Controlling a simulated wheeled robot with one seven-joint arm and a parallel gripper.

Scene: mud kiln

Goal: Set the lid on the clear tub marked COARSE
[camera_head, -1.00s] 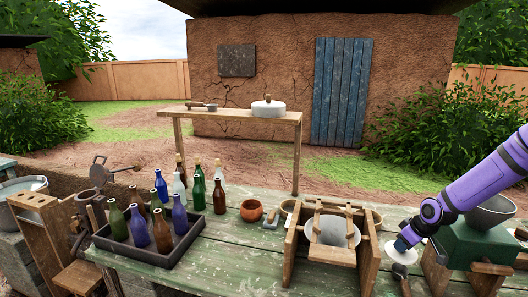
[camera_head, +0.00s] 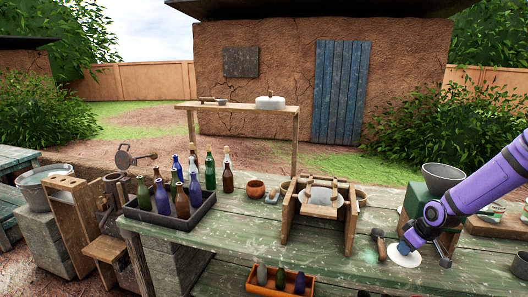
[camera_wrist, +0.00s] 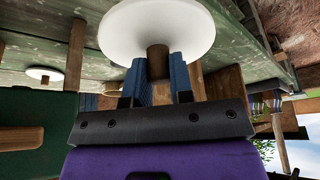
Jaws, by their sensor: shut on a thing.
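My gripper (camera_head: 405,247) is at the right in the head view, shut on the wooden knob of a round white lid (camera_head: 404,257). In the wrist view the blue fingers of my gripper (camera_wrist: 158,68) pinch the brown knob, and the lid (camera_wrist: 155,28) spreads beyond them. The lid appears held over the green bench's front right part; I cannot tell its height. I cannot make out a clear tub marked COARSE.
A dark tray of bottles (camera_head: 170,217), an orange bowl (camera_head: 256,188) and a wooden frame with a pan (camera_head: 319,208) stand on the green bench (camera_head: 260,235). A green box with a grey funnel (camera_head: 443,177) stands behind my arm. An orange crate (camera_head: 281,283) sits below.

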